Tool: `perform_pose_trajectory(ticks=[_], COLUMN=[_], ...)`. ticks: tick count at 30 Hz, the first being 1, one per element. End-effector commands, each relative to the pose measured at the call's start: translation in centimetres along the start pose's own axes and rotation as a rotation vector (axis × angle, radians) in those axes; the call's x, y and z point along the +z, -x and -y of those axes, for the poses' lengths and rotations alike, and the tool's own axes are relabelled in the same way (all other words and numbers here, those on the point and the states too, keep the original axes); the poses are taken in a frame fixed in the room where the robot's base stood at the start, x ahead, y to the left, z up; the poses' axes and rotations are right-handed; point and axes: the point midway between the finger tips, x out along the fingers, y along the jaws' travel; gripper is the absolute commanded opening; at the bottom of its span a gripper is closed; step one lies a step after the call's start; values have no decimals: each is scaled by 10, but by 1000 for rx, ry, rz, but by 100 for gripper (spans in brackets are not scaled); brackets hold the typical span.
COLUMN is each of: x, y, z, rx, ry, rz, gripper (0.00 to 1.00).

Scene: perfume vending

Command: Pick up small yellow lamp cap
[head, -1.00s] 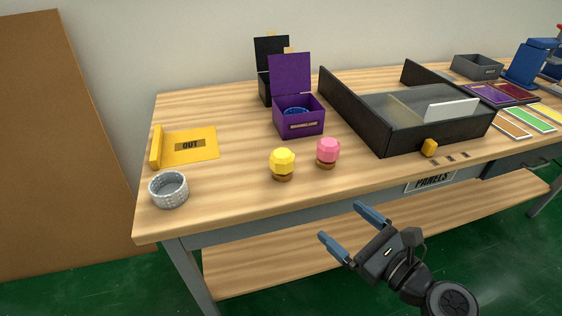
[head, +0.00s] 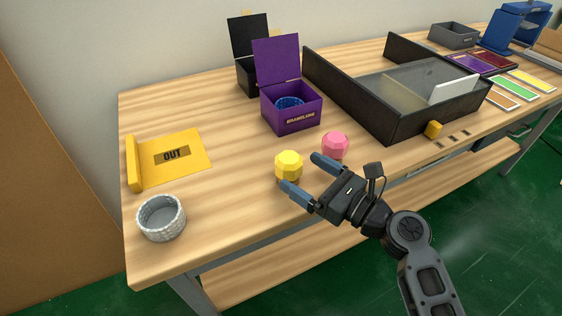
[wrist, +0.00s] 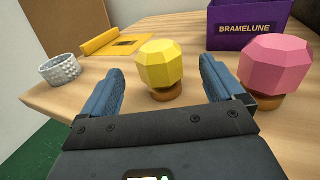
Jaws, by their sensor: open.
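The small yellow lamp cap (head: 288,165) is a faceted yellow knob on a brown round base, standing upright near the table's front edge. It also shows in the wrist view (wrist: 160,64), ahead of and between my two fingers. My gripper (head: 305,174) is open, with blue fingertips pointing at the yellow cap from the front right. In the wrist view (wrist: 162,88) nothing is clamped, and I cannot tell whether a finger touches the cap.
A pink faceted cap (head: 335,145) stands close to the right finger. Behind are a purple box (head: 291,115) marked BRAMELUNE and a black tray (head: 390,128). A grey woven ring (head: 161,217) and yellow OUT plate (head: 200,155) lie left. The table between ring and yellow cap is clear.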

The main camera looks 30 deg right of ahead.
Motion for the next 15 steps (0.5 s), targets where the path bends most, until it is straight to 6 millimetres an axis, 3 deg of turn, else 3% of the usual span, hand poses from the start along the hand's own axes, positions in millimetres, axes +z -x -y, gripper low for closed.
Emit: perform_pose_trajectory(ticks=[15], x=[0], y=[-63], z=[-1], rx=[3], ry=[0], rz=[1], gripper=[95])
